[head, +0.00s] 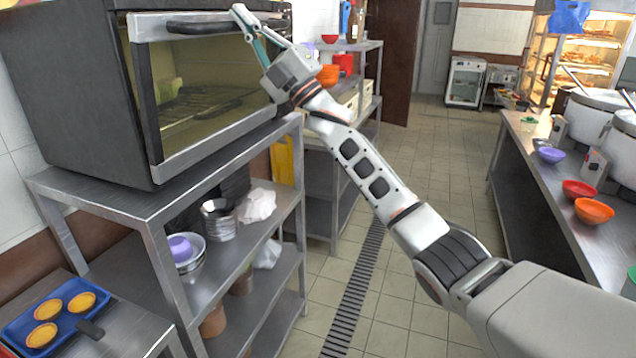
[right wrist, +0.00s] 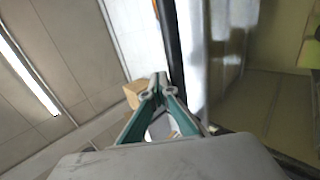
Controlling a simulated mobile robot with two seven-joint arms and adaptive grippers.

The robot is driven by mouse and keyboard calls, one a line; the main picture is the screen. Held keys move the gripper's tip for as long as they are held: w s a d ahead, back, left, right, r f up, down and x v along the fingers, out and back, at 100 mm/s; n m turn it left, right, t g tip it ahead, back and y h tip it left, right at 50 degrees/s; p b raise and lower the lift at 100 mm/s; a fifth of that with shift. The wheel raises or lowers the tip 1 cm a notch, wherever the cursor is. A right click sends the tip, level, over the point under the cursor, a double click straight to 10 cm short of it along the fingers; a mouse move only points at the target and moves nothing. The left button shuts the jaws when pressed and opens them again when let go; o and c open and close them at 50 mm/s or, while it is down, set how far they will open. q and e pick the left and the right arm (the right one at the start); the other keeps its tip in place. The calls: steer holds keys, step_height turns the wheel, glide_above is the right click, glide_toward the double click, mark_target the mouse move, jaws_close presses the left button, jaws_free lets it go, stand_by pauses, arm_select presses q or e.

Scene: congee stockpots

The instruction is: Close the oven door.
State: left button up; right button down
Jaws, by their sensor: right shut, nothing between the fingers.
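The oven (head: 60,85) is a dark box on a steel shelf unit at the left of the head view. Its door (head: 228,135) has a silver frame, a yellowish glass window and a black handle (head: 200,27) along the top. A rack shows through the glass. I cannot tell whether the door stands slightly ajar. My right gripper (head: 244,16) is shut and empty, its fingertips in front of the door's upper right part, near the handle's end. In the right wrist view its closed fingertips (right wrist: 157,88) point beside a dark strip and silver panel. Contact is unclear. My left gripper is not in view.
The steel shelf unit (head: 118,207) below the oven holds bowls and pots. A blue tray (head: 22,330) with yellow tarts lies at lower left. A counter (head: 560,190) with bowls and stockpots stands at the right. The tiled floor between is clear apart from my arm overhead.

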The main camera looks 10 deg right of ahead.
steer(key=shift+w+a+r, duration=0.2)
steer(key=shift+w+a, duration=0.15)
steer(key=shift+a, duration=0.1)
steer(key=shift+w+a+r, duration=0.15)
steer(key=shift+w+a, duration=0.15)
steer(key=shift+a, duration=0.15)
steer(key=shift+d, duration=0.15)
